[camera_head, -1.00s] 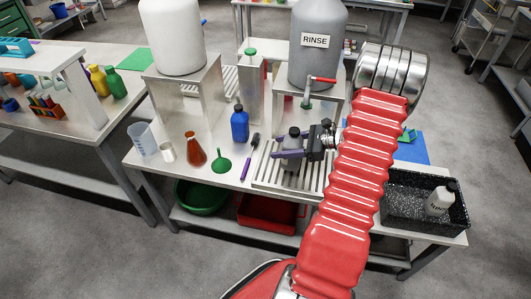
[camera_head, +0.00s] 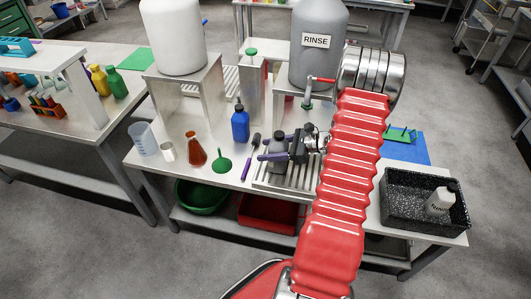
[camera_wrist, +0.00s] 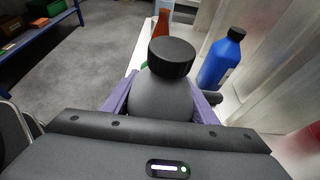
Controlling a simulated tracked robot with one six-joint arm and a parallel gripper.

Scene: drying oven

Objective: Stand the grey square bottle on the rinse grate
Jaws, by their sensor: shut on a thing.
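The grey square bottle (camera_head: 280,152) with a black cap is between the purple fingers of my gripper (camera_head: 281,155). In the wrist view the bottle (camera_wrist: 168,90) stands upright between the two purple fingers (camera_wrist: 163,100), cap toward the camera. My gripper is shut on it. In the head view the bottle is over the left part of the slatted rinse grate (camera_head: 290,178). The gripper and bottle cover part of the grate. I cannot tell whether the bottle's base touches the slats.
A black speckled bin (camera_head: 400,212) is at right.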

